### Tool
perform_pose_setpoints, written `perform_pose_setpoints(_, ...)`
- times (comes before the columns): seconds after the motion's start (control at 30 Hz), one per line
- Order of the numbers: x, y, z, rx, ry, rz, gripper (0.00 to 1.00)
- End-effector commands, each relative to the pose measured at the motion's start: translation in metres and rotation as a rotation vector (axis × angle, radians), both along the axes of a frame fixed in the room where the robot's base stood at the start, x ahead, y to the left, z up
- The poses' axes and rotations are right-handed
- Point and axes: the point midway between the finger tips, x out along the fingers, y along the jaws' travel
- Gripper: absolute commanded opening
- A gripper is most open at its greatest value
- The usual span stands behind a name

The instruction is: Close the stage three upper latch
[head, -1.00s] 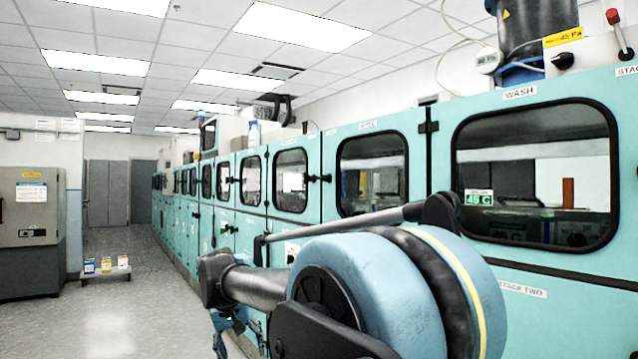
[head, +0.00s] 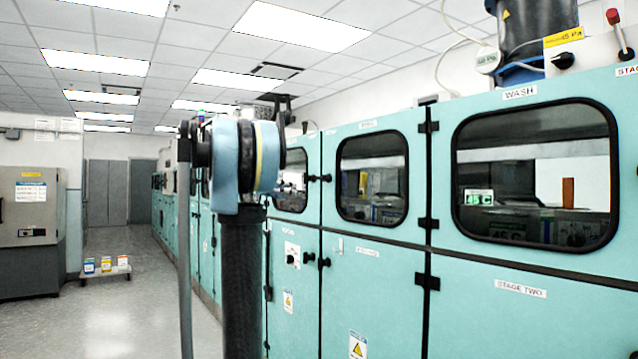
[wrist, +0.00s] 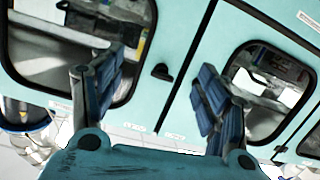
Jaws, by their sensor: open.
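In the wrist view, a small black latch (wrist: 161,72) sits on a teal door panel, close to the dark seam beside it. My gripper (wrist: 160,82) is open and empty. Its two blue-padded fingers show on either side of the latch, which appears between them and apart from both. How far the fingertips are from the panel is unclear. In the head view, a black latch (head: 320,178) shows at upper-door height right of my arm, and another (head: 310,258) shows lower down. I cannot read a stage three label. My arm hides part of the machine's front there.
The teal machine row runs down the right side, with windowed upper doors such as the wash door (head: 535,175) and lower panels marked stage two (head: 520,288). A low trolley with small boxes (head: 106,268) stands on the floor at left. The aisle floor (head: 120,320) is clear.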

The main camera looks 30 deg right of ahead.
Motion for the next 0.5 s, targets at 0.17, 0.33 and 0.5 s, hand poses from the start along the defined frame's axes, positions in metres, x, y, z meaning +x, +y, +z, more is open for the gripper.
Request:
perform_pose_setpoints(0.17,0.034,-0.019,0.037,-0.110,-0.100,-0.024,0.68)
perform_pose_setpoints(0.33,0.045,-0.026,0.051,-0.152,-0.141,-0.028,0.68)
perform_pose_setpoints(0.5,0.047,-0.041,0.052,-0.156,-0.144,-0.029,0.68)
